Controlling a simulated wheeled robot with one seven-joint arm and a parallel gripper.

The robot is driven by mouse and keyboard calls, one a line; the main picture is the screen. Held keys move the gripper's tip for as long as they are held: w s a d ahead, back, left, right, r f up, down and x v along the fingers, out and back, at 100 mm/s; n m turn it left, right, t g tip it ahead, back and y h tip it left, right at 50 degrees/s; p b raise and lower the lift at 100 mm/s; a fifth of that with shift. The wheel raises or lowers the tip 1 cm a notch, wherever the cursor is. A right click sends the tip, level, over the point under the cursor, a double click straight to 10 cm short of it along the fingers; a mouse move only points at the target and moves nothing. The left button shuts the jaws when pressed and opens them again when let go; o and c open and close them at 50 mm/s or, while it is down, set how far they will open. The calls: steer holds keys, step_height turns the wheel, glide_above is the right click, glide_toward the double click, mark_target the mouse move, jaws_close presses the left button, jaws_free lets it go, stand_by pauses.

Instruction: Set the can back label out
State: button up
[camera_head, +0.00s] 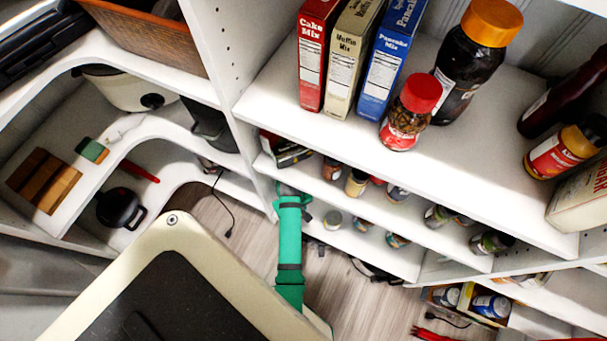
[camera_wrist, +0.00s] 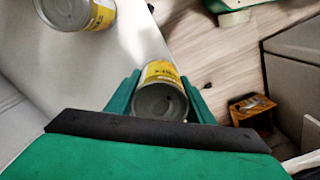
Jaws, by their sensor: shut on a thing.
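A can (camera_wrist: 160,92) with a yellow label and a grey metal end sits between the two green fingers of my gripper (camera_wrist: 160,100) in the wrist view. The gripper is shut on it. Its metal end faces the camera, and only a strip of the label shows. The held can is at the edge of a white shelf (camera_wrist: 122,62); I cannot tell whether it touches the shelf. A second yellow-labelled can (camera_wrist: 82,12) stands on that shelf at the upper left. In the head view my green arm reaches under the shelving, and I cannot make out the fingers there.
In the head view the upper shelf (camera_head: 300,130) holds boxes (camera_head: 345,60) and jars, including a red-lidded jar (camera_head: 408,115). Several small jars and cans stand on the lower shelves. Wooden floor (camera_head: 345,295) shows below. A small orange-brown box (camera_wrist: 252,112) lies right in the wrist view.

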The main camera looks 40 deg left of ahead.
steer(key=w, duration=0.1)
steer(key=w+d+m, duration=0.1)
steer(key=w, duration=0.1)
steer(key=shift+w+d+r, duration=0.1)
steer(key=shift+w+d, duration=0.05)
steer(key=shift+w, duration=0.1)
steer(key=shift+w+f, duration=0.1)
steer(key=shift+f, duration=1.5)
steer(key=shift+s, duration=0.2)
steer(key=shift+f, duration=0.3)
steer(key=o, duration=1.5)
steer(key=shift+w, duration=0.15)
steer(key=shift+f, duration=0.1)
